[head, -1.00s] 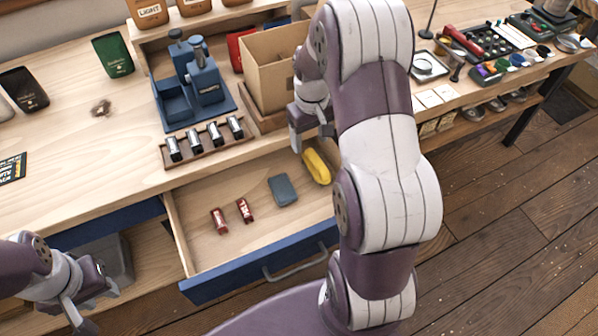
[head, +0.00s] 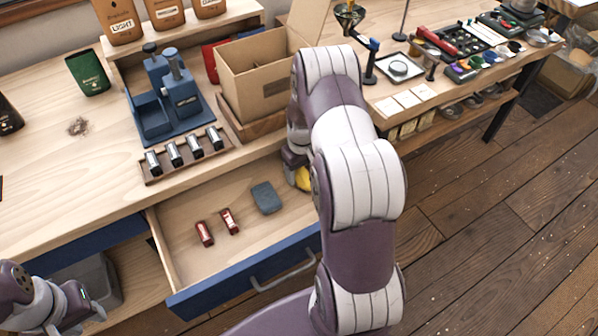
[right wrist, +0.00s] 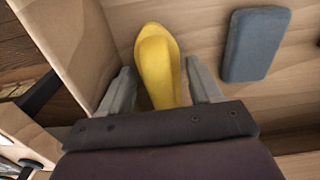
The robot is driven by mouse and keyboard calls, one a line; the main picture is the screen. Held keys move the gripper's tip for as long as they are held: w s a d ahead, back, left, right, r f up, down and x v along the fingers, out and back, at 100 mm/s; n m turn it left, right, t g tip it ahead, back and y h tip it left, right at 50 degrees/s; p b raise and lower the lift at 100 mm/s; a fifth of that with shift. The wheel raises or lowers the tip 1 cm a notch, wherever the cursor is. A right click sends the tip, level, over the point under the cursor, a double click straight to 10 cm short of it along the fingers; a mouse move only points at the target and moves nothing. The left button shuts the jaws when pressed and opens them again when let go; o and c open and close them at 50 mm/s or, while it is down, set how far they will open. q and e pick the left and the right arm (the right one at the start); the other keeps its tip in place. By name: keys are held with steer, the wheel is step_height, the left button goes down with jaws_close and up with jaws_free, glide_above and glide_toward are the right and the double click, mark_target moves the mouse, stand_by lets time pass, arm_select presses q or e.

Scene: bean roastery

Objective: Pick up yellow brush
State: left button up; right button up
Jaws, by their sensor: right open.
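The yellow brush (head: 303,179) lies in the right end of the open drawer (head: 180,262), partly hidden behind my right arm in the head view. In the right wrist view the yellow brush (right wrist: 158,62) lies between the two fingers of my right gripper (right wrist: 160,85). The fingers are open, one on each side of it, with a gap at each side. In the head view my right gripper (head: 292,160) is mostly hidden by its own arm. My left gripper (head: 75,315) is at the lower left, away from the drawer, and its fingers are not clear.
A grey-blue block (head: 266,198) lies left of the brush in the drawer; two small red items (head: 229,221) lie further left. The drawer's side wall (right wrist: 62,45) is close to my right gripper. A cardboard box (head: 262,88) stands on the counter above.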

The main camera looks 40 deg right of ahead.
mark_target(307, 186)
steer(key=c, duration=0.9)
steer(key=shift+r, duration=0.1)
steer(key=shift+s+r, duration=0.15)
steer(key=shift+r, duration=0.4)
steer(key=s, duration=0.2)
steer(key=s+a, duration=0.1)
steer(key=shift+s+r, duration=0.35)
step_height(307, 186, up, 13)
steer(key=shift+r+p, duration=0.1)
steer(key=shift+p, duration=0.2)
